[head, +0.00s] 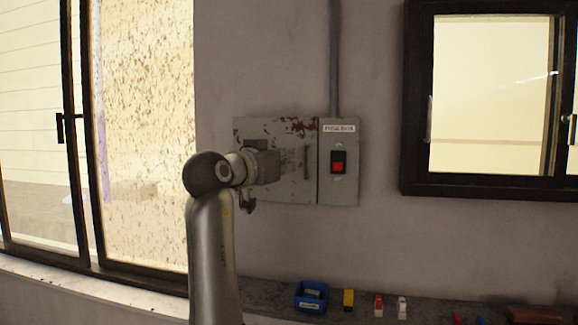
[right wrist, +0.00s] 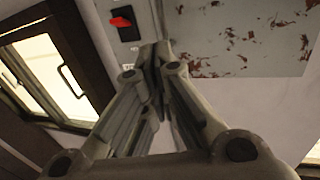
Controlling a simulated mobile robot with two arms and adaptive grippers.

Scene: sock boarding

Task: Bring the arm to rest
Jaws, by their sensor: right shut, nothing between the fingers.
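My right arm rises in the lower middle of the head view, with its right gripper (head: 276,164) in front of the grey wall panel. In the right wrist view the gripper (right wrist: 153,57) has its fingers together, with nothing between them. The fingertips point at the lower part of the panel; I cannot tell how wide the gap to it is. My left gripper is not in view.
The grey, rust-flecked panel (head: 303,190) is on the wall, beside a switch box with a red switch (head: 338,168). Below, a ledge bears a blue bin (head: 311,298), a yellow item (head: 348,299) and other small things. Dark-framed windows (head: 490,187) are on both sides.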

